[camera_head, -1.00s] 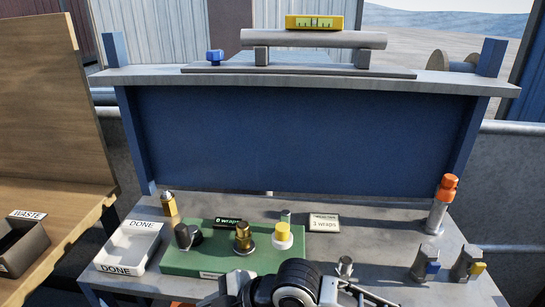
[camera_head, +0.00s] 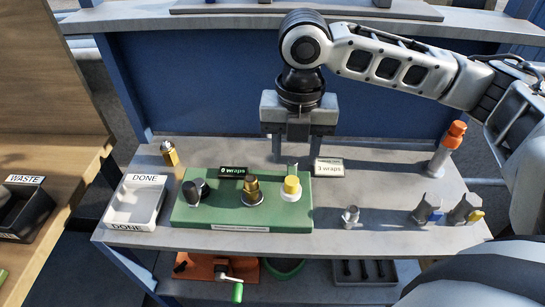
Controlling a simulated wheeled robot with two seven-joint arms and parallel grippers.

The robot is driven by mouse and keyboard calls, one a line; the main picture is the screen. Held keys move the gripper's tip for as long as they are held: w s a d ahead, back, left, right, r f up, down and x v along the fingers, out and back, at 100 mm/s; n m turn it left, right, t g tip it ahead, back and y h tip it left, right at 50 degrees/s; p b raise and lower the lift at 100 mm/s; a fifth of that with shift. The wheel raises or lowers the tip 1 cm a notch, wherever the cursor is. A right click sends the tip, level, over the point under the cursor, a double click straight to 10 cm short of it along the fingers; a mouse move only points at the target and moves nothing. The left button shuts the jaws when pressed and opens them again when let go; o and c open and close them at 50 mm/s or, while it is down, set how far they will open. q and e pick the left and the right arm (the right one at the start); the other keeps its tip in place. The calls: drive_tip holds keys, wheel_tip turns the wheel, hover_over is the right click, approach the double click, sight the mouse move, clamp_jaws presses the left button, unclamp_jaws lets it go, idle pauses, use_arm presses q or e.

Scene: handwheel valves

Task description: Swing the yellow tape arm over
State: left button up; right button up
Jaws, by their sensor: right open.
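The green fixture block (camera_head: 215,215) sits on the grey bench. At its right end a yellow cylinder (camera_head: 292,185) stands on a white round base; this is the yellow tape piece, and its arm is hard to make out. A brass fitting (camera_head: 251,190) stands upright mid-block, and a black knob (camera_head: 194,191) is at the left. A small display (camera_head: 233,171) reads "0 wraps". My right gripper (camera_head: 291,157) points down with its jaws apart and empty, above and behind the yellow cylinder, apart from it. My left gripper is out of view.
A card (camera_head: 329,167) reading "3 wraps" stands right of the gripper. A DONE tray (camera_head: 120,222) and a brass fitting (camera_head: 170,153) are left. An orange-capped cylinder (camera_head: 447,150) and small metal fittings (camera_head: 350,216) are right. A lower shelf holds an orange tool (camera_head: 212,268).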

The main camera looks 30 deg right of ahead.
sight(293, 178)
wheel_tip(293, 178, down, 7)
drive_tip(key=b, duration=0.4)
drive_tip(key=shift+w+f, duration=0.1)
drive_tip(key=shift+f, duration=0.05)
drive_tip(key=shift+r+p, duration=0.4)
drive_tip(key=shift+r, duration=0.1)
use_arm(q)
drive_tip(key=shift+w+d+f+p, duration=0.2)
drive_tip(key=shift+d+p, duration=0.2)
drive_tip(key=shift+p, duration=0.2)
use_arm(e)
drive_tip(key=shift+f, duration=0.1)
drive_tip(key=c, duration=0.8)
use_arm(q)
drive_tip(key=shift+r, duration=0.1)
